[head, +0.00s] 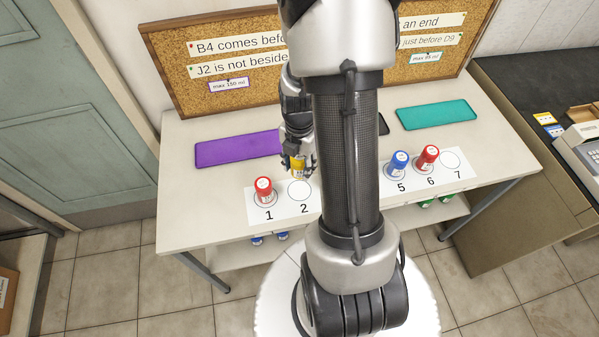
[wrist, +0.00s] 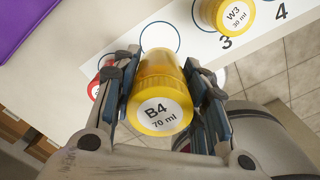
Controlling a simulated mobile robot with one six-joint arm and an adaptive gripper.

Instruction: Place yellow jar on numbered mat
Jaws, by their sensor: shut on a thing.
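My gripper (head: 298,172) is shut on a yellow jar (wrist: 161,100) labelled B4, 70 ml, with one finger on each side of it. The jar also shows between the fingers in the head view (head: 299,164). It is near empty circle 2 (head: 299,190) of the numbered mat (head: 284,211); I cannot tell its height above the mat. In the wrist view the empty circle (wrist: 160,38) lies just beyond the jar. A second yellow jar (wrist: 236,14), W3, 30 ml, stands by number 3. My arm hides the mat's middle in the head view.
A red jar (head: 263,190) stands on 1, a blue jar (head: 398,162) on 5 and a red jar (head: 427,157) on 6. Circle 7 (head: 450,161) is empty. Purple (head: 238,149) and teal (head: 436,115) mats lie behind, before a corkboard (head: 225,60) with notes.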

